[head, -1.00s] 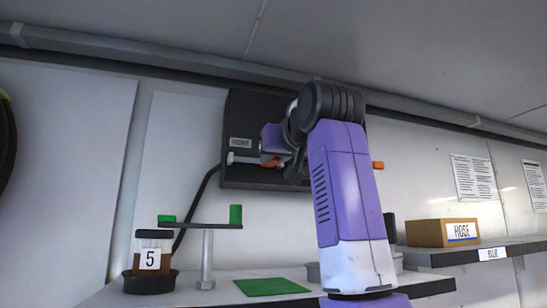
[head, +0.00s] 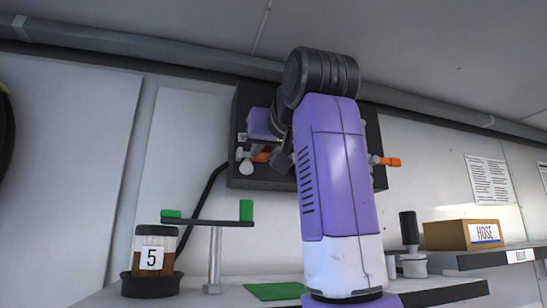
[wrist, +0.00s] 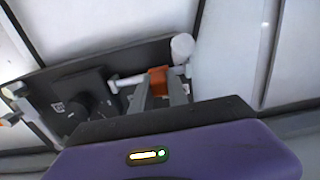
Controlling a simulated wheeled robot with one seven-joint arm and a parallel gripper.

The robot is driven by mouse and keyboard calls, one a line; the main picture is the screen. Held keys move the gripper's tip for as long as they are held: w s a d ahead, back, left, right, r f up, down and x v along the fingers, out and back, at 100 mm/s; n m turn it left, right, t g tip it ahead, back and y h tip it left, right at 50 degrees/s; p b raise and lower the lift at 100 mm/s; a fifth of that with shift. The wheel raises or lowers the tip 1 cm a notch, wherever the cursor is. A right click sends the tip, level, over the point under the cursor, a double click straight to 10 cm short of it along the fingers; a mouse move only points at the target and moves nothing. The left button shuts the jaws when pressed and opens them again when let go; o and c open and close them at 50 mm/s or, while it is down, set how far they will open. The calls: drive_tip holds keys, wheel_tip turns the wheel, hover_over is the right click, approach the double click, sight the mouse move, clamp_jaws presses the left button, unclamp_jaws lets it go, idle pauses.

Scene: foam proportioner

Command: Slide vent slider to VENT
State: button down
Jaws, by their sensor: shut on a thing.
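The vent slider is a small orange block (head: 262,155) on a pale rail low on the left of the black wall box (head: 240,112). In the wrist view the orange block (wrist: 158,80) sits between the two grey fingers of my gripper (wrist: 158,94), which is shut on it. A white round knob (wrist: 182,47) is close beside the block in the wrist view; it also shows in the head view (head: 246,167). My arm hides much of the box front. A small label at the box's left is too small to read.
A second orange handle (head: 390,161) sticks out at the box's right side. A black hose (head: 207,200) hangs from its left.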

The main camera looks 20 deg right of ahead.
drive_tip(key=shift+a, duration=0.4)
drive_tip(key=c, duration=1.3)
unclamp_jaws()
drive_tip(key=shift+a, duration=0.15)
drive_tip(key=shift+s, duration=0.2)
drive_tip(key=shift+s+b, duration=1.65)
drive_tip(key=shift+s, duration=2.1)
